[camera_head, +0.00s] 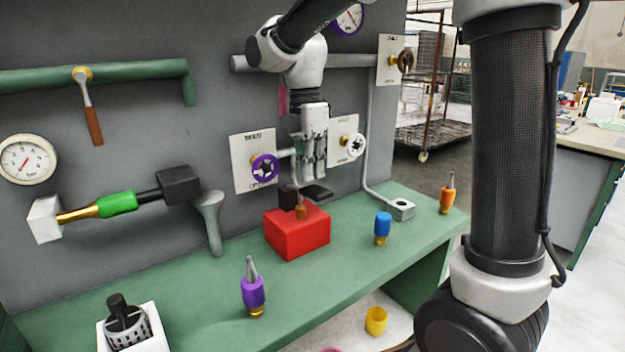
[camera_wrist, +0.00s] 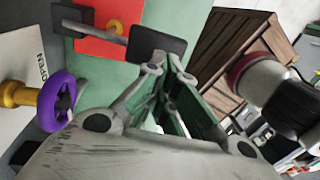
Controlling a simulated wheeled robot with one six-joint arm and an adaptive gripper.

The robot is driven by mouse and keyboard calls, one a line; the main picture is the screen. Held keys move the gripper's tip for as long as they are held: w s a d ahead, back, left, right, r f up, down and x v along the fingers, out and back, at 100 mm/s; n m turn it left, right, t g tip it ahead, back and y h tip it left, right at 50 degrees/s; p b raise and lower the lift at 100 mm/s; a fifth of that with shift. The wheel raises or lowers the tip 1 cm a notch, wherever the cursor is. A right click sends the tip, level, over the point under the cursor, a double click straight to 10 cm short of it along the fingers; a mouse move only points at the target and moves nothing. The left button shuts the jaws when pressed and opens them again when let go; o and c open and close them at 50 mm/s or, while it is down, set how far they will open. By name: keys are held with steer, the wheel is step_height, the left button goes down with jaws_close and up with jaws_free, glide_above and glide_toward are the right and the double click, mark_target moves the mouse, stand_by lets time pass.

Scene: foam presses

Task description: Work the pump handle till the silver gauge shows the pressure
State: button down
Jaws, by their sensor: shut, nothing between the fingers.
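A red pump block (camera_head: 297,234) stands on the green bench, with a dark pump handle (camera_head: 317,193) across its top. In the wrist view the handle is a grey rod ending in a flat black pad (camera_wrist: 158,44), beside the red block (camera_wrist: 97,42). My gripper (camera_head: 313,176) is shut and empty, pointing down just above the pad. In the wrist view its fingertips (camera_wrist: 164,66) are close to the pad; I cannot tell whether they touch. A round gauge with a pale rim (camera_head: 27,160), possibly the silver one, is on the wall at left; its needle is too small to read.
A purple-rimmed gauge (camera_head: 348,19) is at the top. A purple valve wheel (camera_head: 264,168) and a white one (camera_head: 355,145) flank my gripper. Purple (camera_head: 253,291), blue (camera_head: 382,226) and orange (camera_head: 446,196) fittings stand on the bench. The bench's front strip is partly clear.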

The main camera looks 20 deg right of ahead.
mark_target(318, 193)
steer(key=shift+s+f, duration=0.15)
steer(key=shift+f, duration=1.05)
steer(key=shift+s+d+f+t, duration=0.1)
steer(key=shift+s+f+t, duration=0.15)
steer(key=shift+f+t, duration=0.1)
steer(key=f+t, duration=0.1)
steer(key=f, duration=0.1)
steer(key=s+f+t, duration=0.1)
steer(key=f, duration=0.1)
steer(key=shift+s+d+y, duration=0.1)
steer(key=shift+d+y, duration=0.1)
steer(key=shift+y, duration=0.2)
steer(key=shift+f, duration=0.35)
steer(key=shift+s+f, duration=0.1)
